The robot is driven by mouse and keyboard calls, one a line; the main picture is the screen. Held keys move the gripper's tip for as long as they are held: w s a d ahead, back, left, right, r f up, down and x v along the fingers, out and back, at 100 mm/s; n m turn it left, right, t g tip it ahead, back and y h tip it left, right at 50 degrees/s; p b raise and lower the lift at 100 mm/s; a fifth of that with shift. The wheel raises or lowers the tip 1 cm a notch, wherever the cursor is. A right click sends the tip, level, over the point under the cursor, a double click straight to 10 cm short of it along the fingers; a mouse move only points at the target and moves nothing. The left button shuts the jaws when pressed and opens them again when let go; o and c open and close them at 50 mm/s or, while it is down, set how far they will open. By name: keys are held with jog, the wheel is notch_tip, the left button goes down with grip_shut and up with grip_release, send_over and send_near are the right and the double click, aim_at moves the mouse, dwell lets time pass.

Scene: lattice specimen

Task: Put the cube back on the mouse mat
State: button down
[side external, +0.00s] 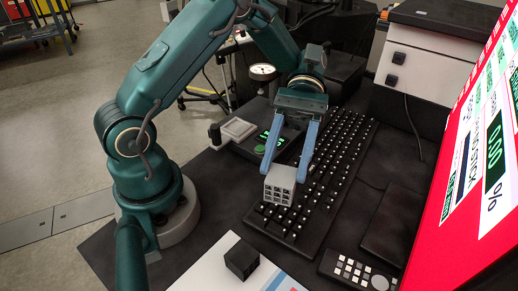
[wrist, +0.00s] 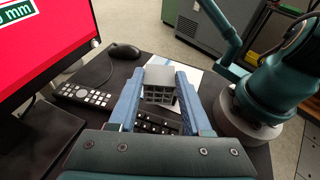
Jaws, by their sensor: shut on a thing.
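A small light-grey lattice cube (side external: 278,187) with square holes is held between the two blue fingers of my gripper (side external: 284,174). It appears to hang over the near-left edge of the keyboard. In the wrist view the cube (wrist: 159,77) sits between the fingertips of my gripper (wrist: 160,86), with its plain top and holed side showing. A black mouse (wrist: 125,50) rests on the dark desk surface at the far side in the wrist view.
A black keyboard (side external: 338,150) lies under my gripper. A black block (side external: 241,261) stands on a white sheet (side external: 215,270). A keypad (side external: 352,268), a dark flat slab (side external: 395,222) and a monitor (side external: 480,150) are at right. A device with green lights (side external: 262,143) stands behind.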

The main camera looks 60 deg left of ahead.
jog(key=s+d+f, duration=0.1)
jog(key=d+f, duration=0.1)
jog(key=d, duration=0.1)
jog(key=s+d+f, duration=0.2)
jog(key=d, duration=0.1)
jog(key=s+d+f, duration=0.1)
jog(key=d+f, duration=0.1)
jog(key=d, duration=0.2)
jog(key=shift+s+d+f, duration=0.1)
jog(key=shift+s+f, duration=0.25)
jog(key=shift+s, duration=0.05)
jog(key=shift+f, duration=2)
jog(key=shift+f, duration=0.1)
jog(key=shift+c, duration=1.7)
grip_release()
